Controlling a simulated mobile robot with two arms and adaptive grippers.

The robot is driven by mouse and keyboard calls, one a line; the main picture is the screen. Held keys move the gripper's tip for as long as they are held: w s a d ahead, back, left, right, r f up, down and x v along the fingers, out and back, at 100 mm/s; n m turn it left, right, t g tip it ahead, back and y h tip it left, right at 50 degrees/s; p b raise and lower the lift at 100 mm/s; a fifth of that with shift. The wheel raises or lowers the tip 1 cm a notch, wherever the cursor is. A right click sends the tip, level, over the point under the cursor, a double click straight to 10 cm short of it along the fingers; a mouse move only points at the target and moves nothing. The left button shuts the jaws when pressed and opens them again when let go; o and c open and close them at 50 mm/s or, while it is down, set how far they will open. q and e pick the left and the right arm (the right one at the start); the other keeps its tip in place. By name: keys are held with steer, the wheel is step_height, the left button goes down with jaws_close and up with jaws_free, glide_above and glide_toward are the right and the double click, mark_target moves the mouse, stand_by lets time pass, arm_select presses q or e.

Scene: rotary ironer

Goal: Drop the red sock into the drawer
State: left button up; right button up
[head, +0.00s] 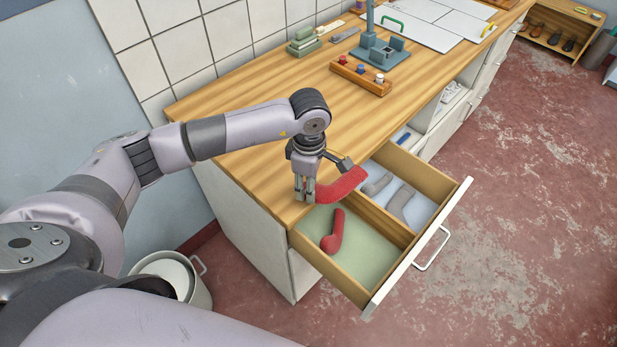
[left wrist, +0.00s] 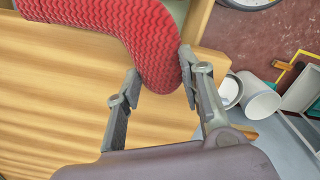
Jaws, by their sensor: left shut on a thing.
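My left gripper (head: 304,194) is shut on a red sock (head: 343,186) near one end of it. The sock sticks out to the right from the fingers, above the back of the open drawer (head: 372,299) by the counter edge. In the left wrist view the ribbed red sock (left wrist: 105,18) bends down between the two fingers. A second red sock (head: 334,232) lies in the drawer's near, green-lined compartment. Grey socks (head: 400,201) lie in the far, blue-lined compartment, behind a wooden divider. My right gripper is not in view.
The wooden counter (head: 240,155) carries a button box (head: 361,76), a blue-grey stand (head: 380,52) and a white board (head: 440,20) farther back. A white bucket (head: 175,278) stands on the floor at the lower left. The drawer front has a handle (head: 433,250).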

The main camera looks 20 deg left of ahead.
arm_select(q)
steer(key=shift+f, duration=0.5)
steer(key=o, duration=0.9)
steer(key=shift+c, duration=0.2)
step_height(320, 180, up, 12)
arm_select(e)
steer(key=shift+w+d+f, duration=0.2)
steer(key=shift+w+d, duration=0.05)
steer(key=shift+d, duration=0.15)
